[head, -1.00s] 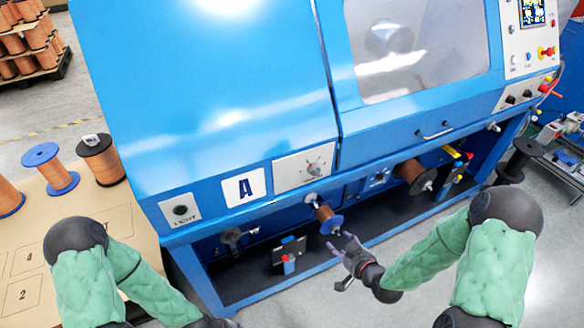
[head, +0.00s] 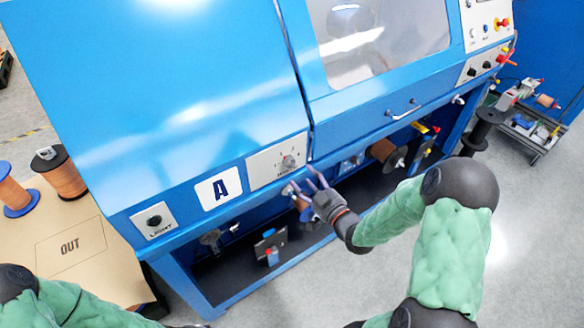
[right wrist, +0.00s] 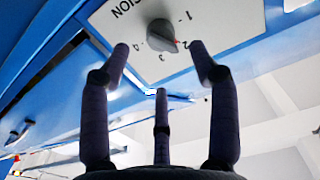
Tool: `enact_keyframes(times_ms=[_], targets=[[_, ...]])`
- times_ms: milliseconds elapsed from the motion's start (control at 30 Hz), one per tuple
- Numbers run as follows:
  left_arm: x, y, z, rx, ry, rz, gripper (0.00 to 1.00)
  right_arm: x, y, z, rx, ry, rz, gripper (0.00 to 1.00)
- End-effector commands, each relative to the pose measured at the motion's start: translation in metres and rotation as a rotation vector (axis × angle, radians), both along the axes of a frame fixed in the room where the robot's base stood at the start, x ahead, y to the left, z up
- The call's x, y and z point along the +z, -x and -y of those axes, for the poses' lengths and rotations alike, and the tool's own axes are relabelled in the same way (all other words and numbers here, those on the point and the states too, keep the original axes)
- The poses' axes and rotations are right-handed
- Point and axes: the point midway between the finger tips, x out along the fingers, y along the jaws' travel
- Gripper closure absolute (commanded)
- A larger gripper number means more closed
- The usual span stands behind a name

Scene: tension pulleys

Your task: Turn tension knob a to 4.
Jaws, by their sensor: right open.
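My right gripper (head: 305,183) is open and empty, just below and right of the knob in the head view. In the right wrist view its spread fingers (right wrist: 160,58) reach toward the plate with the knob between the upper two, apart from it. My left gripper is out of view.
A copper spool (head: 303,204) sits under the panel just behind my right fingers. A "LIGHT" switch (head: 154,220) is at the panel's left.

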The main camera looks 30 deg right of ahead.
Motion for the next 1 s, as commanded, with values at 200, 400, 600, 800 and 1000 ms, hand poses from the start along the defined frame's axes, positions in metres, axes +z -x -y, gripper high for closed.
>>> enact_keyframes(times_ms=[200, 400, 600, 800, 1000], targets=[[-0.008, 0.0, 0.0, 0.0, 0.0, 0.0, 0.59, -0.001, -0.039, -0.004, 0.003, 0.0, 0.001, 0.39], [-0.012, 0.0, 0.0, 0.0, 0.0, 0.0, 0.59, -0.001, -0.061, -0.005, 0.001, -0.001, 0.0, 0.39], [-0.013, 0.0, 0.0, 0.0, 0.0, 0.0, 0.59, 0.0, -0.068, -0.006, 0.0, -0.001, -0.001, 0.39], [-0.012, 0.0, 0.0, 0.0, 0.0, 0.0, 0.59, 0.0, -0.068, -0.006, -0.001, -0.001, -0.001, 0.39], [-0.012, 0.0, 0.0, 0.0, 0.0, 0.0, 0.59, 0.0, -0.067, -0.006, -0.001, -0.001, -0.001, 0.9]])
